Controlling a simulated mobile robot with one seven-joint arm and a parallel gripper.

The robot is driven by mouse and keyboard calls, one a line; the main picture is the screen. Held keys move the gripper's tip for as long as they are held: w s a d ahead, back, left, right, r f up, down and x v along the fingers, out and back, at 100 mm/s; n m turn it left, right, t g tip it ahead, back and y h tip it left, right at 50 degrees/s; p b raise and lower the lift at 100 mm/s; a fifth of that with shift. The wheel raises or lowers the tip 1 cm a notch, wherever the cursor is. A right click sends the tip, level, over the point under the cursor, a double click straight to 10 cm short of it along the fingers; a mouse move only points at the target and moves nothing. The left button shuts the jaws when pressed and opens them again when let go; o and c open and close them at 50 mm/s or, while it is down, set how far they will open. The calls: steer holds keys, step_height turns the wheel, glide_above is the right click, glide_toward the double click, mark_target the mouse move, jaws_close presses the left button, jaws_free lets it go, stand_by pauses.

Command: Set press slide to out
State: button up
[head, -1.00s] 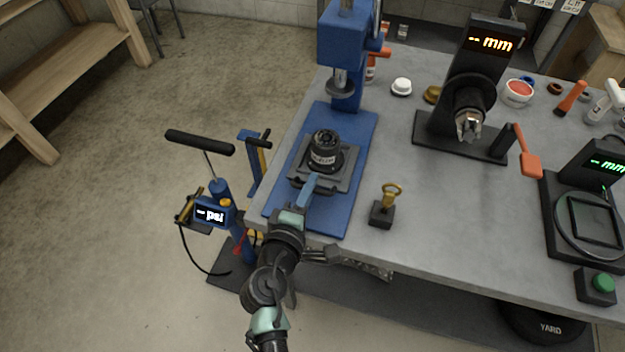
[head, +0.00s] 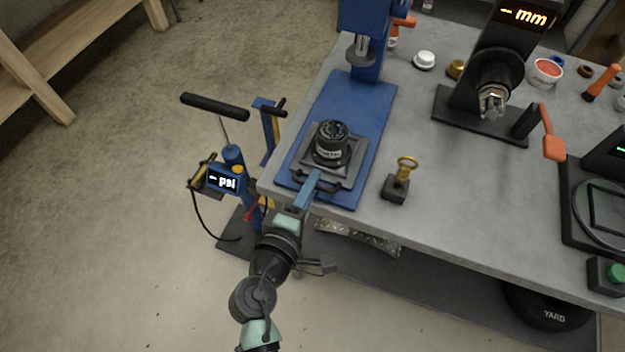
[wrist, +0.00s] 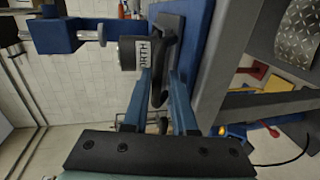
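The press slide (head: 348,172) is a grey plate on the blue press base (head: 376,110), out in front of the ram (head: 361,48). A black cylindrical part (head: 331,143) stands upright on it. The slide's black handle (head: 327,187) is at its front, close to the base's front edge. My gripper (head: 314,182) reaches it from the front. In the wrist view the blue fingers of my gripper (wrist: 160,82) lie on either side of the black handle (wrist: 166,60) and appear closed on it. The exact finger contact is partly hidden.
A gold-handled black block (head: 397,188) stands right of the press base. A pump with a psi display (head: 222,180) stands on the left beside the bench. A black gauge stand (head: 497,85) and an orange lever (head: 553,145) are farther right. The floor on the left is open.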

steer(key=shift+r, duration=0.1)
steer(key=b+v, duration=0.1)
steer(key=v, duration=1.2)
